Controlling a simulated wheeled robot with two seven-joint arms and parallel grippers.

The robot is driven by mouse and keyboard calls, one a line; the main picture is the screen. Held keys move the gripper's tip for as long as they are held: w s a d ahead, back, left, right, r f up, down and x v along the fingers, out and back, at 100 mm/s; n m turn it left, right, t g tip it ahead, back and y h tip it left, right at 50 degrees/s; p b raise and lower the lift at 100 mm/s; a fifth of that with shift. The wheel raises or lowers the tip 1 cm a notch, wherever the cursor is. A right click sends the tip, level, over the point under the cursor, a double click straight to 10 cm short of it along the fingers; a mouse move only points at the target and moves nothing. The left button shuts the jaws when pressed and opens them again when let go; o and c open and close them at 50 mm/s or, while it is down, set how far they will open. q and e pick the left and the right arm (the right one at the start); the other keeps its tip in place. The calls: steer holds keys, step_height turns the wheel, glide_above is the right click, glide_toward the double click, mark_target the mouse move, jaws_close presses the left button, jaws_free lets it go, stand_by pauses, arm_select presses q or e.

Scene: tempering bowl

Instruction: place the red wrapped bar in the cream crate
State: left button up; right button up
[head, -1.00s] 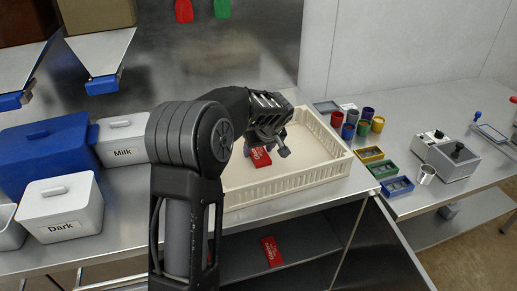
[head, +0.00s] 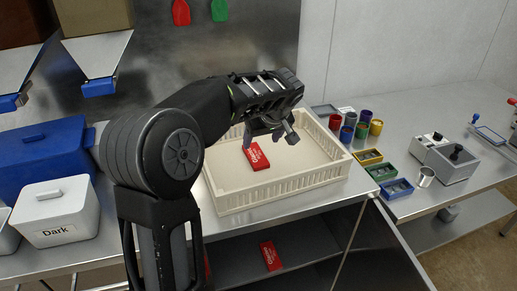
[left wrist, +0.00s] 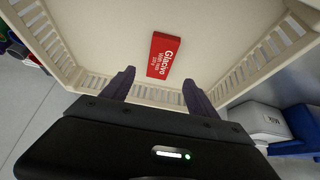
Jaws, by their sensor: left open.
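A red wrapped bar (head: 256,156) lies flat on the floor of the cream crate (head: 283,186), toward its left side. In the left wrist view the bar (left wrist: 165,55) shows its white lettering, and the crate wall (left wrist: 47,30) surrounds it. My left gripper (head: 272,137) is open and empty above the crate, its fingers apart from the bar. The fingers (left wrist: 160,88) also show in the left wrist view, with the bar beyond them. A second red wrapped bar (head: 270,256) lies on the shelf below the table. My right gripper is not in view.
A white tub marked Dark (head: 58,212) and a blue box (head: 45,160) stand left of my arm. Several coloured cups (head: 347,135) and small trays (head: 381,172) stand right of the crate. A grey device (head: 452,163) sits further right.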

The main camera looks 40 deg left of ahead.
arm_select(q)
steer(key=v, duration=0.3)
